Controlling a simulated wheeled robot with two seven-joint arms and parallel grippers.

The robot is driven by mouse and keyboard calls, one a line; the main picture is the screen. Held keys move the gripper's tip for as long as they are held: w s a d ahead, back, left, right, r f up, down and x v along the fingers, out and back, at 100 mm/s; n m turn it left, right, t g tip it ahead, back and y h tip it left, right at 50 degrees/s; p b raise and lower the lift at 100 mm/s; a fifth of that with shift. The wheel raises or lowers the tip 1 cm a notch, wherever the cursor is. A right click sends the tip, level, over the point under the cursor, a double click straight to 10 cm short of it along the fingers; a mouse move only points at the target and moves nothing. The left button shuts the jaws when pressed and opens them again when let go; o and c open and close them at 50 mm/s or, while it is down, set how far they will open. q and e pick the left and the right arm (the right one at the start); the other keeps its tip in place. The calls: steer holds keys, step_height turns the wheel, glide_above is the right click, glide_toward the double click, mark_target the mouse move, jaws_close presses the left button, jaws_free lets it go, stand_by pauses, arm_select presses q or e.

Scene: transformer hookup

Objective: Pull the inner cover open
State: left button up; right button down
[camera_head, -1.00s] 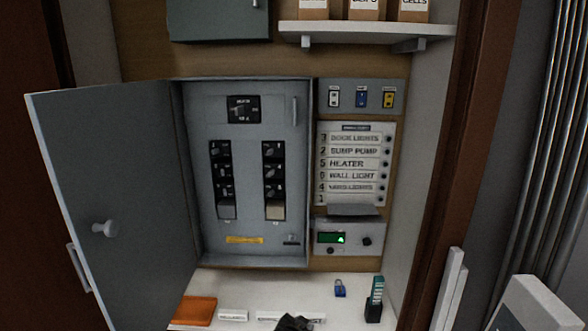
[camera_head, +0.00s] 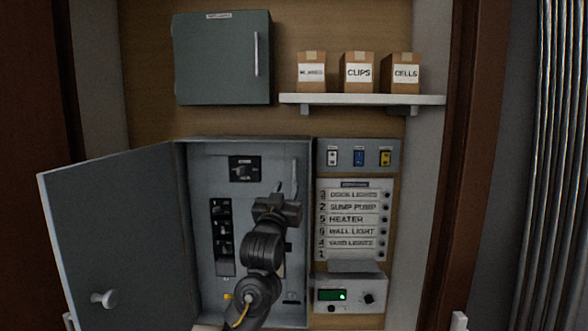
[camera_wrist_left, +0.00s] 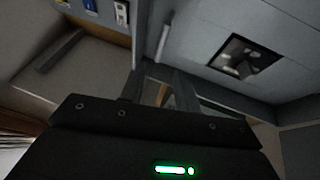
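The inner cover (camera_head: 210,172) is the grey panel inside the open electrical box, with black breakers and a rotary switch (camera_head: 244,169). It looks flush in the box. Its pale upright handle (camera_head: 294,170) is at the upper right; the handle also shows in the left wrist view (camera_wrist_left: 163,43). My left gripper (camera_head: 286,188) is in front of the cover, just below the handle, with its fingers apart and nothing held between them. In the wrist view the fingers (camera_wrist_left: 160,82) point toward the handle's lower end. My arm hides the right breaker column. My right gripper is not seen.
The box's outer door (camera_head: 120,240) stands swung open to the left, with a round knob (camera_head: 104,299). Right of the box are a switch plate (camera_head: 358,156), a label board (camera_head: 352,220) and a meter unit (camera_head: 345,294). A shelf (camera_head: 360,98) with boxes is above.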

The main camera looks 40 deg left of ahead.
mark_target(294, 168)
arm_select(q)
steer(key=p+x, duration=0.5)
steer(key=x, duration=0.5)
steer(key=shift+f, duration=0.1)
steer(key=shift+c, duration=0.3)
jaws_close()
steer(key=shift+h, duration=0.3)
